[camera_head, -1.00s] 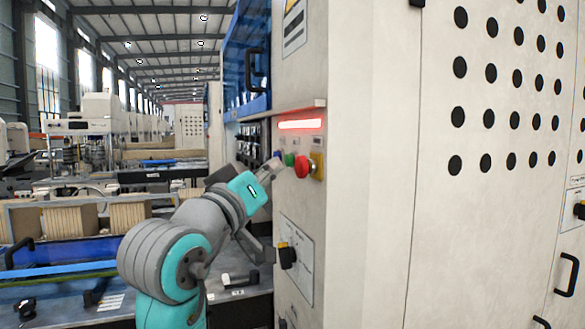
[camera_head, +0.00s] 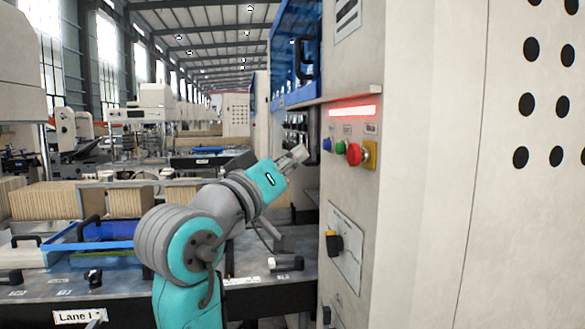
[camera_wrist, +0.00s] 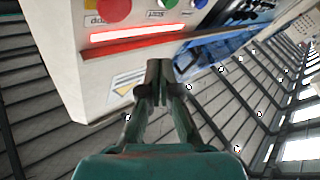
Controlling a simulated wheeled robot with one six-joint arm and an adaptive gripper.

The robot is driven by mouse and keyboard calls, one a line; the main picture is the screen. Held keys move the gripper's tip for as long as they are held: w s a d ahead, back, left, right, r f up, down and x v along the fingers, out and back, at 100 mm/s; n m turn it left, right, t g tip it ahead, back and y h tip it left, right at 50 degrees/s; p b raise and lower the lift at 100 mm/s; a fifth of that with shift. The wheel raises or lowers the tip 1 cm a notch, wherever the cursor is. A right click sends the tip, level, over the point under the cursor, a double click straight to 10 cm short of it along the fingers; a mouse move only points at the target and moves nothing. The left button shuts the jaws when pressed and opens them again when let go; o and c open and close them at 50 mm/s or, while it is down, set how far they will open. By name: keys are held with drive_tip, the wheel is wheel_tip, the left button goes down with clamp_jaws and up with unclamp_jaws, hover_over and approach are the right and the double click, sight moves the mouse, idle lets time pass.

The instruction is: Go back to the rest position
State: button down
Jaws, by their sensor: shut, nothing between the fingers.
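My gripper (camera_head: 298,154) is at the end of my raised teal and grey arm, left of the machine's button panel in the head view. In the wrist view my gripper (camera_wrist: 159,70) has its fingers together with nothing between them. The panel carries a blue button (camera_head: 327,144), a green button (camera_head: 340,148) and a red button (camera_head: 354,154) on a yellow plate. My gripper is apart from all of them in the head view. A red light bar (camera_head: 354,111) glows above the buttons; it also shows in the wrist view (camera_wrist: 138,33).
The tall pale machine cabinet (camera_head: 420,200) fills the right side. A black and yellow rotary switch (camera_head: 333,243) juts from it below the buttons. A dark bench (camera_head: 255,283) with a blue tray (camera_head: 105,233) lies left.

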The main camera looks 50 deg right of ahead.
drive_tip(key=shift+f, duration=0.1)
drive_tip(key=w+a+f+n+t+y, duration=0.2)
drive_tip(key=w+f+n+t+y, duration=0.15)
drive_tip(key=f, duration=0.65)
drive_tip(key=w+a+f+n+t+y, duration=0.25)
drive_tip(key=f+n+t, duration=0.25)
drive_tip(key=f, duration=0.4)
drive_tip(key=w+a+f+n+t+y, duration=0.25)
drive_tip(key=f+n+t, duration=0.25)
drive_tip(key=f, duration=0.5)
drive_tip(key=s+a+f+n+t+y, duration=0.1)
drive_tip(key=s+a+f+y, duration=0.1)
drive_tip(key=f, duration=0.4)
drive_tip(key=s+a+f+n+y, duration=0.1)
drive_tip(key=s+a+f+y, duration=0.15)
drive_tip(key=f, duration=0.35)
drive_tip(key=s+a+f+g+y, duration=0.1)
drive_tip(key=s+a+f+y, duration=0.2)
drive_tip(key=s+f, duration=0.5)
drive_tip(key=s+a+f+y, duration=0.3)
drive_tip(key=s+f+y, duration=0.1)
drive_tip(key=s+f, duration=0.35)
drive_tip(key=s+a+m+g+y, duration=0.1)
drive_tip(key=s+m, duration=0.4)
drive_tip(key=s, duration=1.6)
drive_tip(key=shift+s+a+f+g, duration=0.3)
drive_tip(key=shift+a+g, duration=0.1)
drive_tip(key=shift+g, duration=0.15)
